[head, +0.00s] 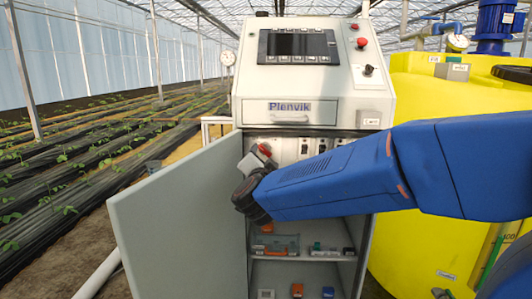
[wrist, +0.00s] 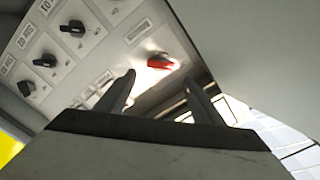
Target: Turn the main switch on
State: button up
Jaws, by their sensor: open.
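The main switch shows in the wrist view as a red handle (wrist: 160,62) on a bright plate, at the end of a grey panel. Its handle lies roughly crosswise in that picture. My gripper (wrist: 158,75) is open, with one dark finger on either side just short of the red handle. The gap between the fingers looks empty, and I cannot tell whether either finger touches the handle. In the head view my gripper (head: 252,163) is inside the open cabinet (head: 378,105), at the left of its upper bay. My blue arm hides part of that bay.
Several black rotary switches (wrist: 72,28) sit beside the red handle. The open cabinet door (head: 175,225) stands close left of my gripper. Shelves (head: 300,258) below hold small boxes. A yellow tank (head: 420,90) stands to the right. Crop rows (head: 90,165) lie left.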

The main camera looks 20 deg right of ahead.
aim_at(266, 150)
jog(key=x, duration=0.7)
jog(key=shift+w, duration=0.1)
jog(key=c, duration=1)
